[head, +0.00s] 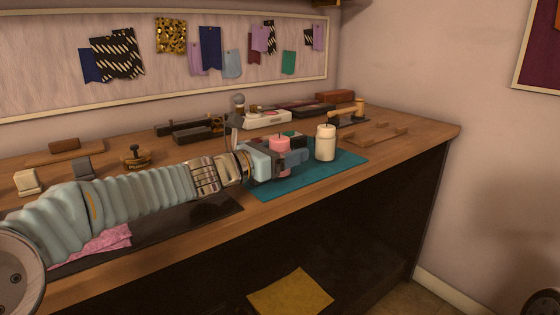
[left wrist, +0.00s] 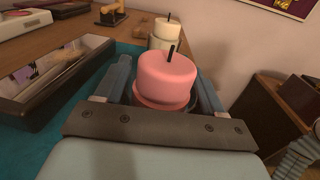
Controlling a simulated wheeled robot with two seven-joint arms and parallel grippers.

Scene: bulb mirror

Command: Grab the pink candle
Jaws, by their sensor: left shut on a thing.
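The pink candle (head: 280,143) stands upright over the teal mat (head: 263,188) on the wooden workbench. In the left wrist view the pink candle (left wrist: 166,78) sits between the two fingers, its dark wick up. My left gripper (head: 292,157) is shut on it, one finger on each side. In the left wrist view the left gripper (left wrist: 160,95) fills the lower middle. The candle's lower part is hidden by the gripper, so I cannot tell whether it touches the mat. My right gripper is not in view.
A cream candle (head: 325,143) stands on the mat just right of the pink one. An open dark box (left wrist: 50,80) lies to the left in the wrist view. Tools and boxes line the bench's back. A wooden frame (head: 375,136) lies at the right; a yellow piece (head: 291,294) is below.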

